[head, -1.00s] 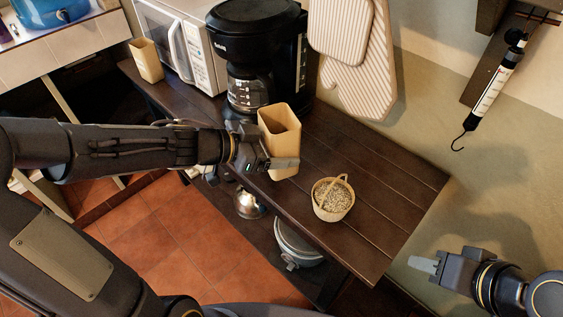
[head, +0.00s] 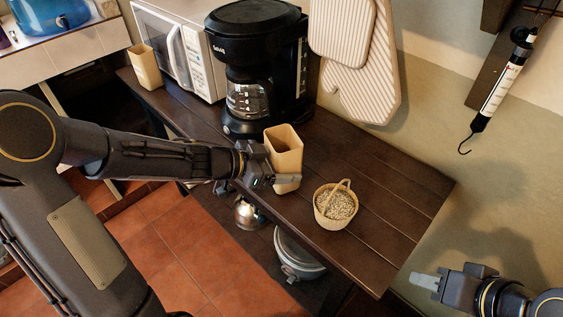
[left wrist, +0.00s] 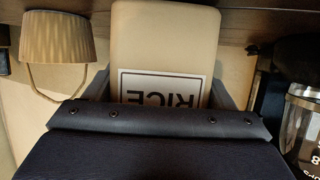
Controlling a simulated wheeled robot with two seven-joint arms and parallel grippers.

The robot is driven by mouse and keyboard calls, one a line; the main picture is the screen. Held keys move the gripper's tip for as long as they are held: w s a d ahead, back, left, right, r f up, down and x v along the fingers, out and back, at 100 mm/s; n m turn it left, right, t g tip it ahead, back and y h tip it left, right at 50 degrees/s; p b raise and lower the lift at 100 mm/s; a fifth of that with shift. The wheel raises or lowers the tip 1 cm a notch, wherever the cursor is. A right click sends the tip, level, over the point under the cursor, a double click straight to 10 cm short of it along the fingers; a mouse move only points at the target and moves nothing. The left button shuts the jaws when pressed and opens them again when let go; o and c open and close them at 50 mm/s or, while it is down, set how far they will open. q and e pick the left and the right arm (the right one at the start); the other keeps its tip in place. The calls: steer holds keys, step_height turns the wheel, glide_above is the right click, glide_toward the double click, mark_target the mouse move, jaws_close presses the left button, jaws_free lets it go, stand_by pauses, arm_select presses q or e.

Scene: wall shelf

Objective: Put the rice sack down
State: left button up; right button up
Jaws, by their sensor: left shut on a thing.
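The rice sack is a tan, open-topped, box-like container (head: 287,150) in the head view. It stands upright over the wooden shelf top (head: 390,215), between the coffee maker and a small basket. I cannot tell whether its base touches the wood. My left gripper (head: 276,179) is shut on its lower part from the left. In the left wrist view the sack (left wrist: 165,40) fills the middle, with an upside-down RICE label partly hidden by the gripper. My right gripper (head: 426,281) is away at the lower right, off the shelf and empty; its finger gap is not clear.
A woven basket of grain (head: 336,206) stands just right of the sack. A black coffee maker (head: 262,60) and a white microwave (head: 185,45) stand behind. Another tan container (head: 145,67) is at the far left. The shelf's right end is clear.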

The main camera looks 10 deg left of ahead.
arm_select(q)
steer(key=o, duration=1.3)
steer(key=shift+f, duration=0.1)
